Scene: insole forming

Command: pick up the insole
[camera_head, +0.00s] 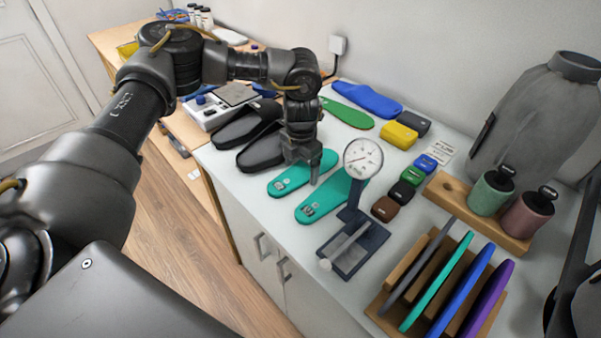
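Two teal insoles lie on the light countertop. One (285,184) is to the left, and the other (313,208) is to its right, beside the dial gauge. My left gripper (306,176) points down over the teal pair, and its fingers hide part of them. One finger shows clearly, reaching down between the insoles. The other finger is hard to make out, so I cannot tell how wide the gripper is or whether it touches an insole. A green insole (346,113) and a blue insole (367,101) lie farther back. My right gripper is out of view.
A dial gauge (363,158) on a stand is close to the right of my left gripper. Black sandals (262,152) lie to its left. Small coloured blocks (402,192), a rack of upright coloured sheets (436,280) and a wooden holder (452,195) with two jars fill the right side.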

